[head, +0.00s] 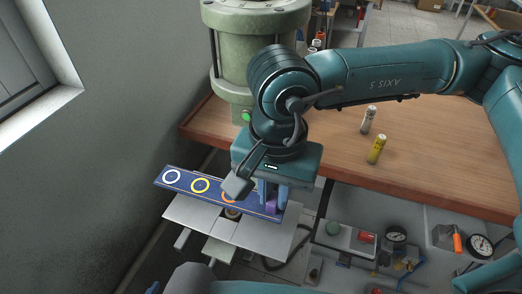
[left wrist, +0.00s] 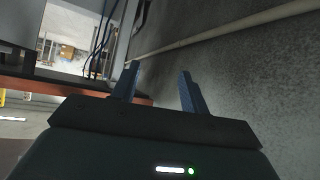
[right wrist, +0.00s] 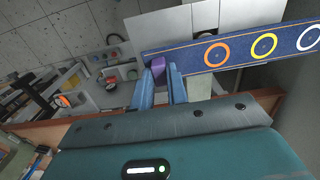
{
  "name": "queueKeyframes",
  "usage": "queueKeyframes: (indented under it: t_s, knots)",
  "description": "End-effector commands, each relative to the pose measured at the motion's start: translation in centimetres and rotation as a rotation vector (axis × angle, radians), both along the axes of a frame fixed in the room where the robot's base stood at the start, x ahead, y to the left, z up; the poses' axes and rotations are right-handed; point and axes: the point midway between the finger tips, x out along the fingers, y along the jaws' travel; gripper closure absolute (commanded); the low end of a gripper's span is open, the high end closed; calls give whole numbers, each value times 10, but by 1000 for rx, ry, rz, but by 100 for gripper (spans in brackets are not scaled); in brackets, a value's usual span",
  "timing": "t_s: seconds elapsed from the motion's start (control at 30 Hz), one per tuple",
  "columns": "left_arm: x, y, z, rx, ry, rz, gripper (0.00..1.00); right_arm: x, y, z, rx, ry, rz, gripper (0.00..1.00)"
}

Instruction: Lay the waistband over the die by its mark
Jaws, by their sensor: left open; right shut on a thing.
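The waistband (head: 186,183) is a long dark blue strip with white, yellow and orange rings. It also shows in the right wrist view (right wrist: 187,57). It stretches out flat and straight across the grey metal plates (head: 195,219); I cannot tell whether it touches them. My right gripper (right wrist: 160,72) is shut on the waistband's end past the orange ring, where a purple part (right wrist: 158,66) shows between the fingers. A small round brownish piece (head: 232,212), perhaps the die, shows just at the band's near edge, partly hidden by it. My left gripper (left wrist: 157,78) is open and empty, facing a grey wall.
A green press column (head: 230,65) stands behind the plates. The wooden bench (head: 430,160) at right holds a grey canister (head: 368,119) and a yellow canister (head: 376,149). Gauges (head: 396,236) and fittings lie below it. A wall closes off the left.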

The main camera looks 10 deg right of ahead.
Motion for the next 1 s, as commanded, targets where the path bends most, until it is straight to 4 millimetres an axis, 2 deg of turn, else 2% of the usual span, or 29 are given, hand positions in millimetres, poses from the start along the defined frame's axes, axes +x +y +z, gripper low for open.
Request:
queueKeyframes:
  t_s: [0.37, 0.53, 1.0]
  knots:
    - [-10, -1, -5, 0, 23, -2, 55, -3, 1, 1, 0, 1, -26, 100]
    - [-11, -1, -14, 1, 21, -7, 55, -3, 2, -2, 2, 0, -26, 100]
    - [1, -18, -19, -40, -69, -53, 55, -4, 2, -38, 2, 1, -26, 100]
